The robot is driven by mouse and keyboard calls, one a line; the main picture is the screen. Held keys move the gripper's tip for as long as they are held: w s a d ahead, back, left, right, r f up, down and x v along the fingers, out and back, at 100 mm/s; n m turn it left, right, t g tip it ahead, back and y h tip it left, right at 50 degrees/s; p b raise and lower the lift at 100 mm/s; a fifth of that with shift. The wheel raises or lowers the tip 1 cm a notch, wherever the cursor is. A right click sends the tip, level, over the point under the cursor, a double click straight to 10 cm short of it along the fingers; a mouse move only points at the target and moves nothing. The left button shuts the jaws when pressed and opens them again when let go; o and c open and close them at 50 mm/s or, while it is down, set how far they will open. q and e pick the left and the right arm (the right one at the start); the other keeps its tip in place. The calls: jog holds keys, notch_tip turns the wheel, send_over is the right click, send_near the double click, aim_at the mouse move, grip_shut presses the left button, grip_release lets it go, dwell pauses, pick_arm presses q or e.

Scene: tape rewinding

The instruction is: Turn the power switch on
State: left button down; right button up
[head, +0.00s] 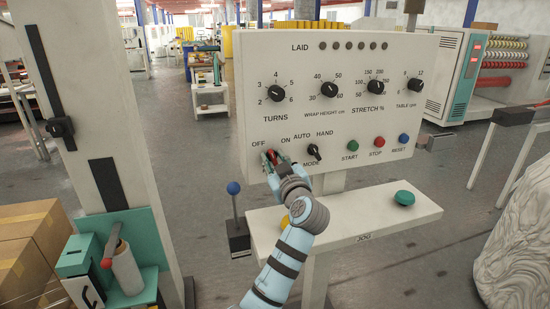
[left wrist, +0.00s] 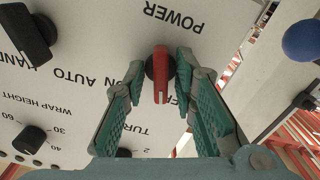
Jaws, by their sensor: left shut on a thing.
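The power switch (head: 272,155) is a red-handled rotary knob on a black round base, at the lower left of the white control panel (head: 350,105), below the OFF and ON labels. In the left wrist view, which shows the panel upside down, the red handle (left wrist: 160,76) stands upright between my fingers, near the word POWER. My left gripper (head: 275,158) is at the panel with its fingertips shut on the switch, one on each side of the handle. The fingers partly hide the switch in the head view. My right gripper is not in view.
The black mode knob (head: 314,152) sits just right of my gripper. Green start (head: 353,145), red stop (head: 380,142) and blue reset (head: 404,138) buttons line the panel. A blue-ball lever (head: 234,188) stands at lower left, and a jog shelf (head: 350,222) juts out below.

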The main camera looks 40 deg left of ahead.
pick_arm(q)
jog(key=m+p, duration=0.2)
jog(key=m, duration=0.1)
jog(key=shift+f+m, duration=0.15)
jog(key=shift+m, duration=0.25)
jog(key=m+p, duration=0.2)
jog(key=m, duration=0.1)
jog(key=m+p, duration=0.2)
jog(key=m, duration=0.2)
jog(key=shift+s, duration=0.1)
jog(key=shift+s+d+m+p, duration=0.1)
jog(key=shift+m+p, duration=0.2)
jog(key=shift+m, duration=0.6)
jog(key=shift+r+p, duration=0.25)
jog(key=shift+p, duration=0.05)
jog(key=c, duration=1.7)
grip_release()
jog(key=shift+o, duration=0.2)
jog(key=shift+f, duration=0.1)
